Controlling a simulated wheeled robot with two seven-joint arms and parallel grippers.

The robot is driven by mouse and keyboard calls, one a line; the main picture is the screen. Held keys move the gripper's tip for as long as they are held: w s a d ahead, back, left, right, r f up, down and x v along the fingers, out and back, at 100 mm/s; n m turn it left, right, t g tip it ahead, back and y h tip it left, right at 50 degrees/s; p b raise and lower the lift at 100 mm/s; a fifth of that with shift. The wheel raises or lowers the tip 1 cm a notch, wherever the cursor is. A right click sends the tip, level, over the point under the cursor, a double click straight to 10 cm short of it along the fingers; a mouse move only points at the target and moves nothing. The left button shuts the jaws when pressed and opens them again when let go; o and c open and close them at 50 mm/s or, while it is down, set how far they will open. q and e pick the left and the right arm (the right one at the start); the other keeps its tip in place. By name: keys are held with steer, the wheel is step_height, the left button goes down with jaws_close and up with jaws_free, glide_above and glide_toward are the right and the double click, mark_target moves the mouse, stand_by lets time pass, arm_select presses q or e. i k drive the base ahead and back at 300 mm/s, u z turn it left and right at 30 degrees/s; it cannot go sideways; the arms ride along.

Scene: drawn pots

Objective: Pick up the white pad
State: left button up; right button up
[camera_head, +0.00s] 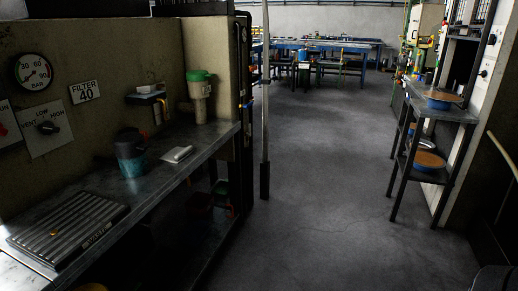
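A small whitish, flat, rounded pad-like object (177,154) lies on the grey workbench (205,146) at the left. It is right of a dark mug-like pot with a blue lower part (131,155), with a gap between them. Nothing covers the pad. Neither of my grippers can be made out in the head view.
A ribbed metal tray (68,229) lies at the bench's near end. A green-capped container (200,97) stands at the back. A wall with a gauge (33,70) closes the bench's far side. A shelf rack (431,133) stands at right. The floor (330,190) between is clear.

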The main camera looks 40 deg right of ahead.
mark_target(176, 156)
steer(key=z, duration=0.95)
steer(key=k, duration=0.5)
steer(key=z, duration=0.8)
steer(key=i, duration=1.1)
steer(key=u, duration=0.85)
steer(key=i, duration=1.35)
steer(key=u, duration=1.3)
